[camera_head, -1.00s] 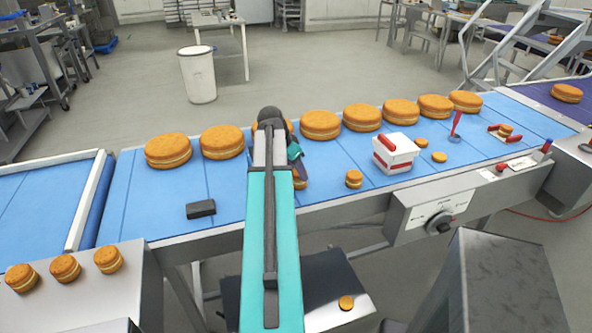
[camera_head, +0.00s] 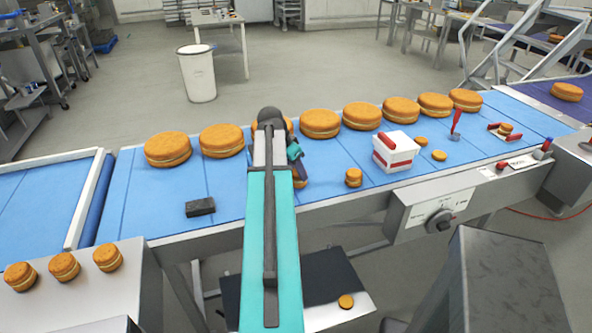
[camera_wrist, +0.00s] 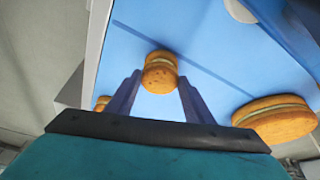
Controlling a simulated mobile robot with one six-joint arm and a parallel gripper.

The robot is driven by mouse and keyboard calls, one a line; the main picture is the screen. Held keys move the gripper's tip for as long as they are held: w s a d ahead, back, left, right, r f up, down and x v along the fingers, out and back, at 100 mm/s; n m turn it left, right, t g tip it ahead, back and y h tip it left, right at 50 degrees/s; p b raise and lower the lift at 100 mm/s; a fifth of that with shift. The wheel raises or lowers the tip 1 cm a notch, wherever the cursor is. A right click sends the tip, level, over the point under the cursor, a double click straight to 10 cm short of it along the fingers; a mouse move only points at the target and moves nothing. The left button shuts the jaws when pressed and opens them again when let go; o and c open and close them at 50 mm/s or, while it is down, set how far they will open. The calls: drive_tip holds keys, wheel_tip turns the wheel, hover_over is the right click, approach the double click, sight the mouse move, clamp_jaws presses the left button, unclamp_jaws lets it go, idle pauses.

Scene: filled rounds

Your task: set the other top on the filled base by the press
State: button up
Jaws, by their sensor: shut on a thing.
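My gripper (camera_wrist: 160,82) points down over the blue belt. In the wrist view its two fingers stand on either side of a small orange round (camera_wrist: 160,70) with a pale layer, and it is shut on it. In the head view my arm hides most of the gripper; part of a small round (camera_head: 299,182) shows at its right edge. Another small filled round (camera_head: 354,177) stands on the belt to the right. Which base is meant I cannot tell.
A white and red box (camera_head: 396,152) stands on the belt (camera_head: 330,185). Several large filled rounds (camera_head: 320,124) line the far side. A dark block (camera_head: 200,207) lies left of my arm. Three small rounds (camera_head: 64,267) sit on a metal ledge at left. A round sits between red pieces (camera_head: 505,129) at right.

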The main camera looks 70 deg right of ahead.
drive_tip(key=shift+f, duration=0.25)
idle(0.3)
drive_tip(key=o, duration=1.3)
drive_tip(key=shift+r, duration=0.1)
drive_tip(key=shift+r+p, duration=1.85)
drive_tip(key=shift+r, duration=1.6)
drive_tip(key=shift+s, duration=0.1)
